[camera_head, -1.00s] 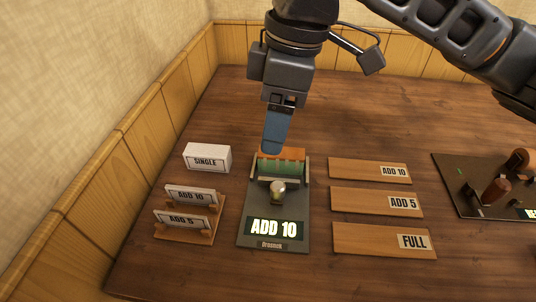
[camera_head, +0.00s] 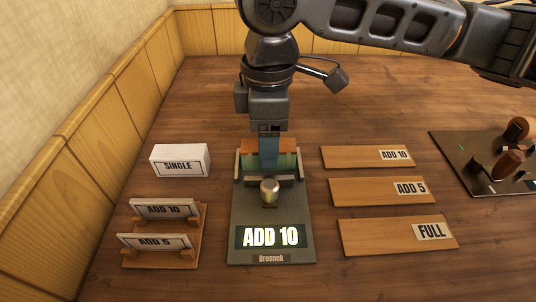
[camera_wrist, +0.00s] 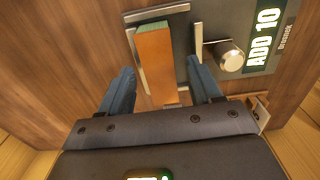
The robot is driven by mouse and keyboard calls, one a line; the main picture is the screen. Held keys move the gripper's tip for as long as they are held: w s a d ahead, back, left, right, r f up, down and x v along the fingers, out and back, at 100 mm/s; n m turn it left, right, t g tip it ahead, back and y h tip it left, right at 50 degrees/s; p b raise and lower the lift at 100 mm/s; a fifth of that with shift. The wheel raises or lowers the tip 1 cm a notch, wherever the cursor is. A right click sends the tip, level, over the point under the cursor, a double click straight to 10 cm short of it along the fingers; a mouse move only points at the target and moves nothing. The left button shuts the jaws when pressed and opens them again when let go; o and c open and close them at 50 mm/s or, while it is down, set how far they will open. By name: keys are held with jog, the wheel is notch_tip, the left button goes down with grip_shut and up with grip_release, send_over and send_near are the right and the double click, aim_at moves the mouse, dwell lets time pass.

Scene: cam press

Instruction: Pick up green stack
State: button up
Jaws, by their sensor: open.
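The green stack (camera_head: 288,161) stands at the back of the dark press (camera_head: 240,215), with an orange piece (camera_head: 289,146) along its top. The press has a round metal knob (camera_head: 269,190) and a lit sign (camera_head: 270,237) reading ADD 10.
A white SINGLE block (camera_head: 180,160) and a wooden rack (camera_head: 190,257) with ADD 10 and ADD 5 cards stand left. Wooden boards ADD 10 (camera_head: 350,157), ADD 5 (camera_head: 360,191) and FULL (camera_head: 375,237) lie right. Another dark device (camera_head: 460,170) is far right.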

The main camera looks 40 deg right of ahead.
jog(key=shift+f, duration=0.25)
jog(key=shift+c, duration=0.4)
grip_shut()
jog(key=shift+r, duration=0.15)
